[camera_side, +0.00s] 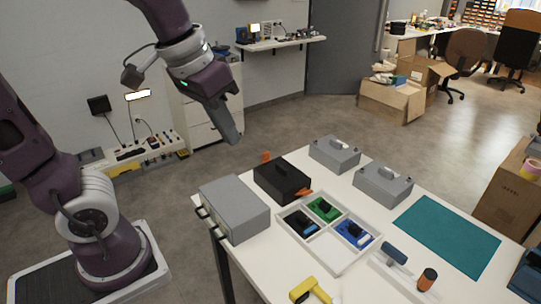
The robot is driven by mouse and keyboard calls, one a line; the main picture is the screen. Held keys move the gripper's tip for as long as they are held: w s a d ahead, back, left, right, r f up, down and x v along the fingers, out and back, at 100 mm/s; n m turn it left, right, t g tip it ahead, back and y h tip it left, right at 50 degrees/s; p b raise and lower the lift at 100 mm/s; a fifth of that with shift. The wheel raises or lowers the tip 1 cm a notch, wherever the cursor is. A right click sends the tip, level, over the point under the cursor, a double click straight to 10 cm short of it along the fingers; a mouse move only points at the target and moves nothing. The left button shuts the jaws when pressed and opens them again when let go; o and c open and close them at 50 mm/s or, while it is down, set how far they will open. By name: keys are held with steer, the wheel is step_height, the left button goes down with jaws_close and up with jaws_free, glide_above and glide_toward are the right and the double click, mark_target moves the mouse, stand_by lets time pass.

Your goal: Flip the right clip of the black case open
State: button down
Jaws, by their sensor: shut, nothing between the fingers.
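The black case (270,186) lies on the white table, with a dark handle on top. One orange clip (266,157) stands upright at its far left edge. Another orange clip (304,192) lies at its right corner and points outward to the right. The clips are small here, so whether each is latched is hard to tell. My gripper (233,138) hangs above and to the left of the case, pointing down, shut and empty. It is apart from the case and both clips.
Two small grey cases (335,153) (383,184) stand behind and to the right. A white divided tray (330,258) holds green and blue items. A teal mat (447,235) lies at the right.

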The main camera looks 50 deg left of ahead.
steer(key=w+a+f+n+g+y, duration=0.1)
steer(key=w+a+f, duration=0.2)
steer(key=w, duration=0.4)
steer(key=w+a+f+g+y, duration=0.1)
steer(key=w+a+f, duration=0.25)
steer(key=w, duration=0.25)
steer(key=m+g+y, duration=0.2)
steer(key=y, duration=0.6)
glide_toward(266, 157)
steer(key=v, duration=0.4)
steer(key=shift+a+r, duration=0.1)
steer(key=shift+r, duration=0.1)
steer(key=x, duration=1)
steer(key=shift+f, duration=0.1)
